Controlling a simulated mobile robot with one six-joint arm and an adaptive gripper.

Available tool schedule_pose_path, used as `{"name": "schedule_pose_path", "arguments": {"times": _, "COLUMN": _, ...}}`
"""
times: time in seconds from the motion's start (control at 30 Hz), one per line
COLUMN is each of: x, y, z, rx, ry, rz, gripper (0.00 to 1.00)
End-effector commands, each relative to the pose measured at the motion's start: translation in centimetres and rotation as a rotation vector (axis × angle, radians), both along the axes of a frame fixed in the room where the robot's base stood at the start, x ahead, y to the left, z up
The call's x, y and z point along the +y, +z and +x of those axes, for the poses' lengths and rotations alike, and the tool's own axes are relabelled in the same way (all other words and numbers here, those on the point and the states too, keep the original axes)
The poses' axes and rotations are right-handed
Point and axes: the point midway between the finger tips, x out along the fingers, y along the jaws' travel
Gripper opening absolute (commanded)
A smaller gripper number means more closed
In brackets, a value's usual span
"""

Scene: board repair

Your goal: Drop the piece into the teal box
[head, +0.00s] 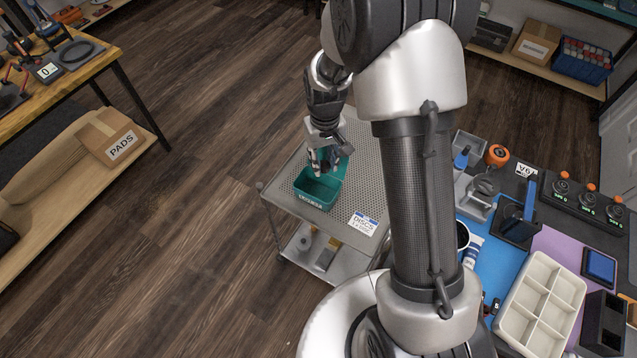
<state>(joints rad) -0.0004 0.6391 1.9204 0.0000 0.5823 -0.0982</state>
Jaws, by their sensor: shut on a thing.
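The teal box (316,200) stands open on the perforated top of a grey metal cart, with a label on its front. My gripper (323,167) points down just above the back part of the box opening. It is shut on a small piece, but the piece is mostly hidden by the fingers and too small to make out. The part of the box interior that shows looks empty.
The cart (356,186) carries a "DISCS" card (362,223) near its front right corner. A workbench with a white compartment tray (540,305) and tools is at right. A wooden bench (75,70) is at left. Open floor lies left of the cart.

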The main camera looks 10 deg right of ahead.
Motion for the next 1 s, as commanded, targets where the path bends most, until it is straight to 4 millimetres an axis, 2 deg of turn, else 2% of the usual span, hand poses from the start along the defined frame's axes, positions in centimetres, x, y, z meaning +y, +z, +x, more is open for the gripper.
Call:
{"name": "schedule_pose_path", "arguments": {"times": 0.03, "x": 0.00, "y": -0.96, "z": -0.02, "rx": 0.001, "ry": 0.000, "rz": 0.000, "gripper": 0.17}}
{"name": "schedule_pose_path", "arguments": {"times": 0.13, "x": 0.00, "y": -1.63, "z": -0.01, "rx": 0.001, "ry": 0.000, "rz": 0.000, "gripper": 0.17}}
{"name": "schedule_pose_path", "arguments": {"times": 0.43, "x": 0.00, "y": -1.71, "z": 0.01, "rx": 0.000, "ry": 0.000, "rz": 0.000, "gripper": 0.17}}
{"name": "schedule_pose_path", "arguments": {"times": 0.47, "x": 0.00, "y": -1.71, "z": 0.01, "rx": 0.000, "ry": 0.000, "rz": 0.000, "gripper": 0.28}}
{"name": "schedule_pose_path", "arguments": {"times": 0.8, "x": 0.00, "y": -1.71, "z": 0.01, "rx": 0.000, "ry": 0.000, "rz": 0.000, "gripper": 0.50}}
{"name": "schedule_pose_path", "arguments": {"times": 1.0, "x": 0.00, "y": -1.71, "z": 0.01, "rx": 0.000, "ry": 0.000, "rz": 0.000, "gripper": 0.50}}
